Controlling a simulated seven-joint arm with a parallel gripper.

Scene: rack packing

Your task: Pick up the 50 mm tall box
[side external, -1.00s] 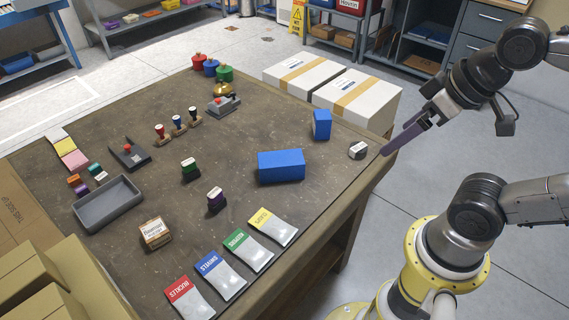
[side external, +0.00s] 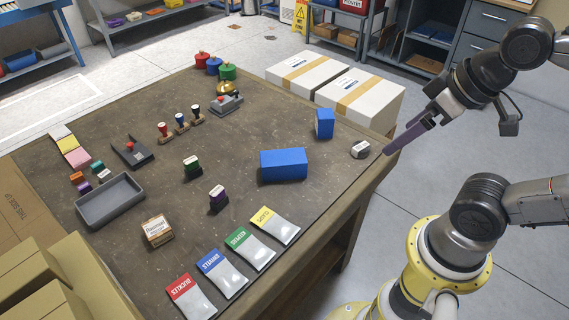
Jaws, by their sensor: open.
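A long blue box (side external: 284,165) lies on the brown table towards its right side. A smaller blue box (side external: 324,123) stands upright behind it and to the right. A small cardboard box with a white label (side external: 157,231) sits near the front. I cannot tell from the picture which one is 50 mm tall. My gripper (side external: 392,149), with long purple fingers, is open and empty above the table's right edge, to the right of both blue boxes and apart from them. The gap between its fingers is hard to see from this side.
A small white-and-grey item (side external: 360,149) lies nearest my gripper. Stamps (side external: 181,122), a grey tray (side external: 110,201) and labelled packets (side external: 222,272) share the table (side external: 250,107). White cartons (side external: 358,95) stand beyond its far right edge. Bare table surrounds the long blue box.

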